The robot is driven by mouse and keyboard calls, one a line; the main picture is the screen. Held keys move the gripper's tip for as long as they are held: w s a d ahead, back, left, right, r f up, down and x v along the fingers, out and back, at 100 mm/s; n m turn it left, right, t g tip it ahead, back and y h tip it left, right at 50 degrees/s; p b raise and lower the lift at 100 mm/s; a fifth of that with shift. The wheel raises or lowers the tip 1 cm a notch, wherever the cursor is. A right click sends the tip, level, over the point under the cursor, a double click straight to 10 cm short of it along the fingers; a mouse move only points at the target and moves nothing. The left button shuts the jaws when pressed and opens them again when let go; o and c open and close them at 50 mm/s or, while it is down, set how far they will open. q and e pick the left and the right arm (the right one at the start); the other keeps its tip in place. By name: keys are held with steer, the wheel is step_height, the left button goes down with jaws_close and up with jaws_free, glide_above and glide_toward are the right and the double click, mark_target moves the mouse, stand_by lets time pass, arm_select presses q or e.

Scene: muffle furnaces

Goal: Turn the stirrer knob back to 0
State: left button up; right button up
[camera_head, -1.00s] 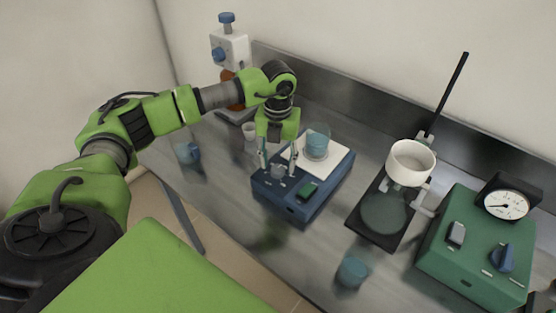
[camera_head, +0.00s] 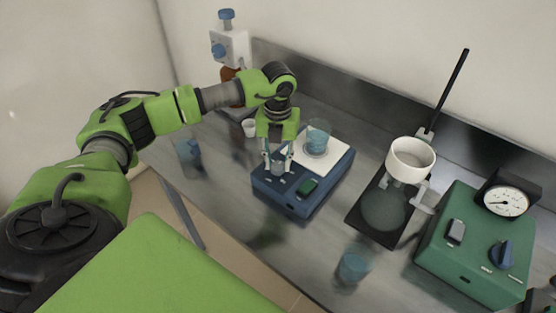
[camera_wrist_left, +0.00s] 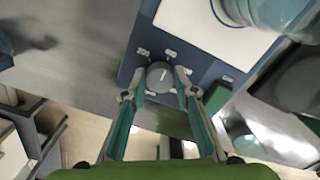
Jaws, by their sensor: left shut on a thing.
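The stirrer (camera_head: 304,208) is a blue box with a white top plate (camera_head: 330,150) on the bench. Its round grey knob (camera_wrist_left: 161,76) has a pale pointer line and small labels around it. In the head view the knob (camera_head: 278,169) sits at the front left of the box, beside a green switch (camera_head: 308,187). My left gripper (camera_head: 277,160) points down over the knob; in the wrist view its fingers (camera_wrist_left: 160,88) are on either side of the knob, shut on it. A glass beaker with blue liquid (camera_head: 317,138) stands on the plate. My right gripper is not in view.
A stand (camera_head: 442,95) with a white funnel (camera_head: 411,158) is right of the stirrer, then a green box (camera_head: 478,246) with a dial gauge (camera_head: 506,202). Blue-tinted beakers stand at the front (camera_head: 353,266) and left (camera_head: 188,151).

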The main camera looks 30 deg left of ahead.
arm_select(q)
steer(key=n+b, duration=0.1)
steer(key=n, duration=0.4)
steer(key=shift+a+n, duration=0.1)
steer(key=shift+n, duration=0.2)
steer(key=n, duration=0.6)
steer(key=shift+s+b, duration=0.1)
steer(key=shift+b, duration=0.2)
steer(key=n, duration=0.5)
steer(key=shift+s+r+n, duration=0.1)
steer(key=shift+n, duration=0.3)
steer(key=n+p, duration=0.1)
steer(key=n, duration=0.4)
steer(key=shift+n+p, duration=0.3)
steer(key=shift+n, duration=0.4)
steer(key=o, duration=1.1)
steer(key=shift+s, duration=0.1)
